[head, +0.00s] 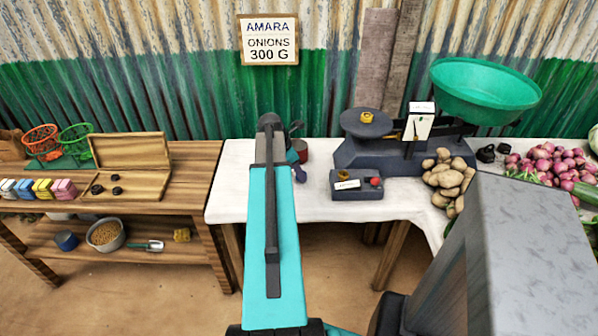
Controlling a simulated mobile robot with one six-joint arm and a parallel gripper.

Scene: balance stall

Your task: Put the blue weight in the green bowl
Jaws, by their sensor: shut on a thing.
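The green bowl (485,84) sits raised on the right side of the dark balance scale (375,155) on the white-covered table. Its inside looks empty. My arm reaches forward over the table's left part and hides most of my gripper (297,170). A small dark blue piece, which looks like the blue weight (301,175), shows just right of my arm at the gripper's end. My gripper is shut on it. The fingers are hardly visible, and the weight's full shape is hidden. The bowl is well to the right of my gripper and higher.
A small dark box with a red knob (376,182) stands before the scale. A brass weight (367,117) sits on the scale's left plate. Potatoes (450,180) and onions (540,160) lie right. A reddish can (301,148) stands beside my arm. A wooden table (190,165) stands left.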

